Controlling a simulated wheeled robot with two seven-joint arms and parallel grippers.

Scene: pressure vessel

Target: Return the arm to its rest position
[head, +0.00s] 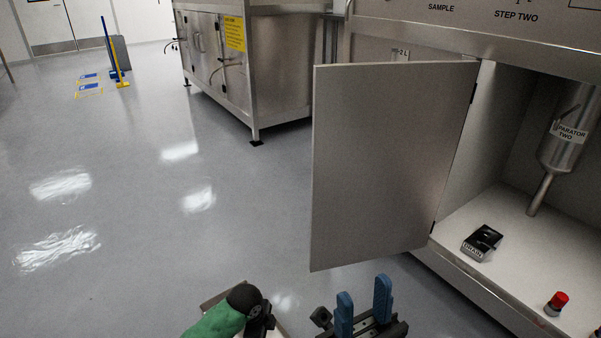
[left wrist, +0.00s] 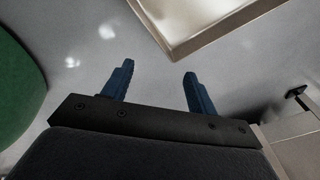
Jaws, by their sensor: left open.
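My left gripper (left wrist: 159,69) shows in the left wrist view. Its blue fingers are spread, with only grey floor between them, so it is open and empty.
Inside are a separator vessel (head: 569,145), a black labelled drain block (head: 482,243) and a red-topped item (head: 557,302). Another steel unit (head: 283,65) stands behind. The floor (head: 130,180) at left is mostly clear.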

